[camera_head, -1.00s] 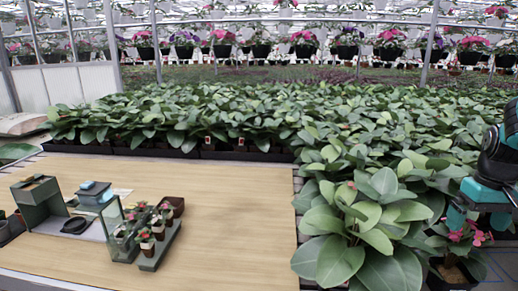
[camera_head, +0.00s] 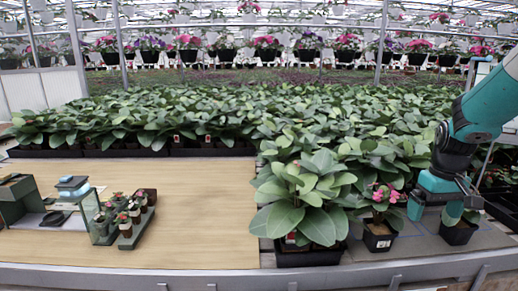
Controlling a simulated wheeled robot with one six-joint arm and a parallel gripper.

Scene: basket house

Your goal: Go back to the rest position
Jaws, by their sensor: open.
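My gripper (camera_head: 436,207) is at the right of the head view, at the end of my teal and black arm. It points down, and its two teal fingers are apart, with nothing seen between them. It is just right of a pink-flowered plant (camera_head: 386,195) in a square black pot (camera_head: 379,241). A second black pot (camera_head: 459,233) with green leaves is close beside or behind its right finger; I cannot tell if they touch.
Large leafy plants (camera_head: 308,185) crowd left of the flowered pot. A wooden tabletop (camera_head: 200,220) is mostly bare, with a small rack of potted plants (camera_head: 137,222) and a grey-green station (camera_head: 17,200) at left. A metal rail (camera_head: 330,277) crosses the front.

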